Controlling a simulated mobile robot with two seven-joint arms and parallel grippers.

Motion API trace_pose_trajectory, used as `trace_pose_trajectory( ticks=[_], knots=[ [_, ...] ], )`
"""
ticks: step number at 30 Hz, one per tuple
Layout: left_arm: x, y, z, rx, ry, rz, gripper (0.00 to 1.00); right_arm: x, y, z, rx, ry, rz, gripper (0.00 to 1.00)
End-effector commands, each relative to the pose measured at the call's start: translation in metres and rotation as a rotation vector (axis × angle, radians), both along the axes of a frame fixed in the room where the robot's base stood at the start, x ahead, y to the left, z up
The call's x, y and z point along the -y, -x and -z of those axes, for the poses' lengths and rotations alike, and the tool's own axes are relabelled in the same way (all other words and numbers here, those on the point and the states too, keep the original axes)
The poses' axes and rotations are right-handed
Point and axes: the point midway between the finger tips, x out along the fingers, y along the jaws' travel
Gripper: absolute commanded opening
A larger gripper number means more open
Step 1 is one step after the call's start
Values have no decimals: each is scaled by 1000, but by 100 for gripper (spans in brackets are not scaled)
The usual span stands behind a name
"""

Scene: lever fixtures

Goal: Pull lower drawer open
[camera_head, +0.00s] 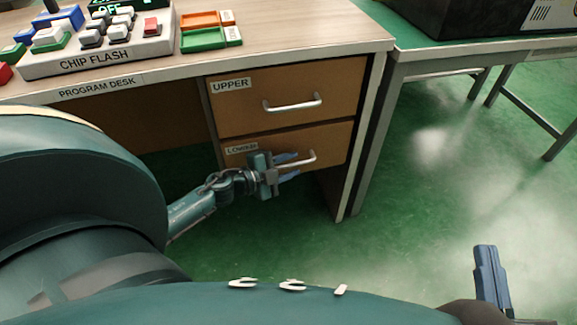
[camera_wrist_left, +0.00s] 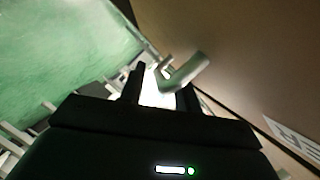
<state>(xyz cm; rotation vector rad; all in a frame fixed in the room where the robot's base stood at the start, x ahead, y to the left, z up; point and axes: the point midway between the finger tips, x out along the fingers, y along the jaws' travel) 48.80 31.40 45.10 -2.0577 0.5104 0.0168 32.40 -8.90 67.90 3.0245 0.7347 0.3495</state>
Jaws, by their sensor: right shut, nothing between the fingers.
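The lower drawer (camera_head: 335,138), labelled LOWER, is the bottom brown front in the desk and looks flush with the upper one. Its pale bar handle (camera_head: 311,160) also shows in the left wrist view (camera_wrist_left: 186,70). My left gripper (camera_head: 293,166) is at this handle, fingers apart, one above and one below it in the head view. In the wrist view the handle lies at the fingertips, partly hidden by one finger; I cannot tell whether they touch. My right gripper (camera_head: 488,250) is shut and empty at the lower right, away from the desk.
The upper drawer (camera_head: 240,110) with its own handle (camera_head: 292,104) is directly above. The desk top (camera_head: 290,35) holds a button panel (camera_head: 98,55) and coloured trays (camera_head: 207,30). A green table (camera_head: 480,45) stands to the right. The green floor before the drawers is clear.

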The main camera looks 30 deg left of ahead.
Motion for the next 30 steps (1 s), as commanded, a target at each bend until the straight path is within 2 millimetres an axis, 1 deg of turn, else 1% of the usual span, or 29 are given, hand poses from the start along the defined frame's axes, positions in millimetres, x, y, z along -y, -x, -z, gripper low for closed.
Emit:
trace_pose_trajectory(
  ticks=[5,17,30],
  knots=[
    [0,0,0,0,0,0,32,0,0,-3,5,-2,-1,0],
    [0,0,0,0,0,0,0,-1,0,-5,15,0,-6,0],
    [0,0,0,0,1,1,0,-1,0,-4,12,0,-7,0]
  ],
)
